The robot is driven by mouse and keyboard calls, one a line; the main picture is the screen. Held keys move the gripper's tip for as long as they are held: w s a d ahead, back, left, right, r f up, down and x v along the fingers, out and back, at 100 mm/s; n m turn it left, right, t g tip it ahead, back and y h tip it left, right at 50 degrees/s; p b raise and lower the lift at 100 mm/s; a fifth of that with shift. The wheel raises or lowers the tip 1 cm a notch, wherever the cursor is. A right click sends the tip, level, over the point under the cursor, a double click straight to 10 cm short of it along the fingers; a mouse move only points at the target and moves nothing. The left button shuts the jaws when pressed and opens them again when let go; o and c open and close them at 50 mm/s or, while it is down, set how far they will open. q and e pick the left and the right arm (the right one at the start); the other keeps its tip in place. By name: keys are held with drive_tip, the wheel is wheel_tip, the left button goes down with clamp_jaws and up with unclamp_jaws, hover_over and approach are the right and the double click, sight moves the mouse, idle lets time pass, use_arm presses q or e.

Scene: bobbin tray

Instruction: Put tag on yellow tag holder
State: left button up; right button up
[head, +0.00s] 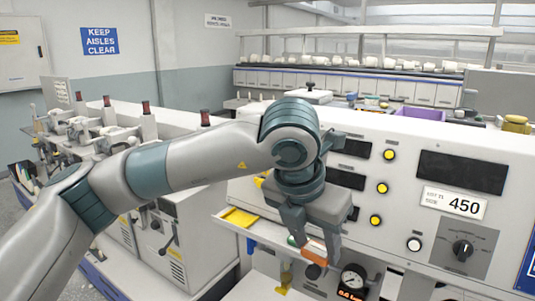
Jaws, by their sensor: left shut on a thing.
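My left gripper (313,242) reaches down in front of the white machine's panel and is shut on a small orange piece, which looks like the tag (313,253). A small green and white bit shows at its left end; I cannot tell whether it is part of the tag. A flat yellow piece (240,217) lies on the ledge left of the gripper. A yellow bracket-like piece (285,283) hangs below it. I cannot tell which of these is the yellow tag holder. My right gripper is not in view.
The white machine panel (400,210) with yellow buttons, dark displays and a knob (463,250) stands close behind and right of the gripper. A round gauge (353,277) sits below right. Spindle units (80,130) stand at left. A purple bin (418,112) sits on top.

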use_arm(q)
drive_tip(key=shift+w+a+f, duration=0.15)
drive_tip(key=shift+a+f, duration=0.15)
drive_tip(key=s+a+f+m+g+y, duration=0.1)
drive_tip(key=s+a+f+m+g, duration=0.3)
drive_tip(key=a+f+m, duration=0.6)
drive_tip(key=s+a+f+m+g+y, duration=0.1)
drive_tip(key=s+a+f+m+g, duration=0.3)
drive_tip(key=a+f+m, duration=0.7)
drive_tip(key=a+m, duration=0.7)
drive_tip(key=shift+f+y, duration=0.15)
drive_tip(key=shift+y, duration=0.25)
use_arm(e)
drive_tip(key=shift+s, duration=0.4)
use_arm(q)
drive_tip(key=shift+w+a, duration=0.1)
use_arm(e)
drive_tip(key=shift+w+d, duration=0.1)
